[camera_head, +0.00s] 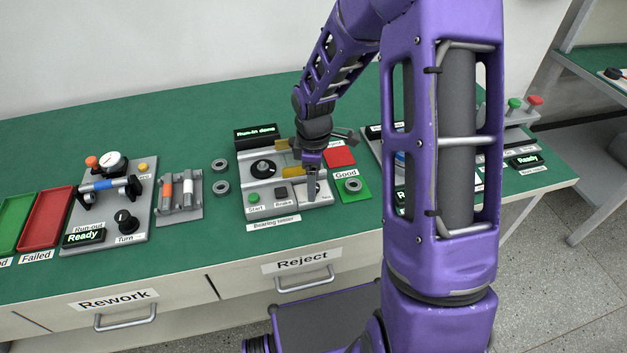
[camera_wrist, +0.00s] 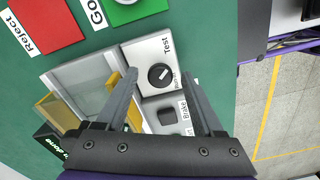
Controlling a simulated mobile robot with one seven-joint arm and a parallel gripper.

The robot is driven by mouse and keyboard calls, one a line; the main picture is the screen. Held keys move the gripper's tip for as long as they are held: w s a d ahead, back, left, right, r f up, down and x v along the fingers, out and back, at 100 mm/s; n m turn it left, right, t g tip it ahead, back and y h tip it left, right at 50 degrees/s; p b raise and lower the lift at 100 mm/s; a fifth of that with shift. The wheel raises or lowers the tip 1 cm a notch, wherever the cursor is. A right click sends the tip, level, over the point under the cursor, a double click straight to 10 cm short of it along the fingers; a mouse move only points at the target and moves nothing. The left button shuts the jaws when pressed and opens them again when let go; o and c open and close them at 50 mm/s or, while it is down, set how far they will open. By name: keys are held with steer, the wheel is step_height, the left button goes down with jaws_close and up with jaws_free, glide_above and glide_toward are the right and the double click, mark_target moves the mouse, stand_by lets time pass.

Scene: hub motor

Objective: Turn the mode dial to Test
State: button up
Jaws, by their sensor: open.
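The mode dial (camera_wrist: 158,73) is a round black knob on a pale panel, with a "Test" label beside it in the wrist view. A second label, partly covered by a finger, seems to read "Run-in". A pale diagonal mark crosses the knob; I cannot tell which end is its pointer. My gripper (camera_wrist: 161,78) is open, its two grey fingers on either side of the dial in that view, with nothing between them. I cannot tell whether they touch it. In the head view, my gripper (camera_head: 311,190) is over the right front of the bearing tester (camera_head: 243,200) and mostly hides the dial.
A black brake button (camera_wrist: 166,115) is close to the dial. A yellow-edged clear cover (camera_wrist: 90,85) stands beside the left finger. The red Reject pad (camera_head: 338,156) and green Good pad (camera_head: 361,194) lie to the tester's right. A display (camera_head: 257,134) reads "Run-in done".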

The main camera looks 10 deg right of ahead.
step_height(320, 180, up, 18)
steer(key=p, duration=0.2)
steer(key=shift+f, duration=0.25)
stand_by(0.4)
